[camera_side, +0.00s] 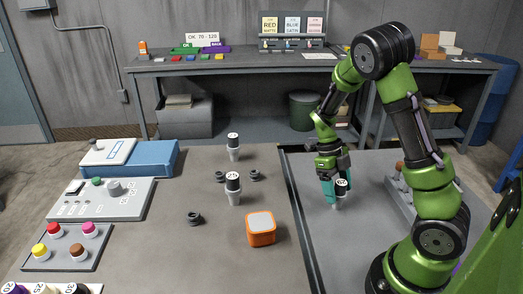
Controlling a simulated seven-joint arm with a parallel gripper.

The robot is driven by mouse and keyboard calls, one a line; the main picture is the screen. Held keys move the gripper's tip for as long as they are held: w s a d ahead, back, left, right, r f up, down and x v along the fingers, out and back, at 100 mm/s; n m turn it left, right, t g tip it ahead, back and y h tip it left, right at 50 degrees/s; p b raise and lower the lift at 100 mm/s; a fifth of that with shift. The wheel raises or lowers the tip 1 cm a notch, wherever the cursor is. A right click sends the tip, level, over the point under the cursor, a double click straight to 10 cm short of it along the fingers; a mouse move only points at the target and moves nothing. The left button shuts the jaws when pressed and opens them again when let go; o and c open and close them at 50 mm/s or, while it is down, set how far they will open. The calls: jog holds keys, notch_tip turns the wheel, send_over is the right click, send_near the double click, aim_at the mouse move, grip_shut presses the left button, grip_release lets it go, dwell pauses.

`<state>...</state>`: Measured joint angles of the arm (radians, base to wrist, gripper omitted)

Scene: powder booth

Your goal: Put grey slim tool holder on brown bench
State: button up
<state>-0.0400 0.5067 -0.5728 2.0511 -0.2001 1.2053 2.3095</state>
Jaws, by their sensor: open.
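A slim light-grey holder with a black band and a white top (337,203) stands upright on the grey surface right of the dark dividing strip. My gripper (332,188) points down at it with teal fingers, open. The fingers overlap the holder in this view, and I cannot tell whether they are around it or behind it. The brown bench (165,240) is the large brownish-grey top left of the strip. Two similar banded holders stand on it, one in the middle (234,197) and one farther back (233,155).
An orange box (261,231) sits on the brown bench near the strip. Black rings (194,218) lie near the holders.

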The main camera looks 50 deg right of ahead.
jog(key=v, duration=0.9)
jog(key=s+a+r+n+t, duration=0.1)
jog(key=a+r+n+t, duration=0.3)
jog(key=n, duration=0.7)
jog(key=s+a+r+n+t+y, duration=0.1)
jog(key=s+a+r+n+t, duration=0.1)
jog(key=a+n, duration=0.6)
jog(key=s+a+r+n+t, duration=0.2)
jog(key=a+r+n+t, duration=0.3)
jog(key=n, duration=0.9)
jog(key=shift+a+r+t+y, duration=0.3)
jog(key=shift+a+r, duration=0.3)
jog(key=shift+a, duration=0.15)
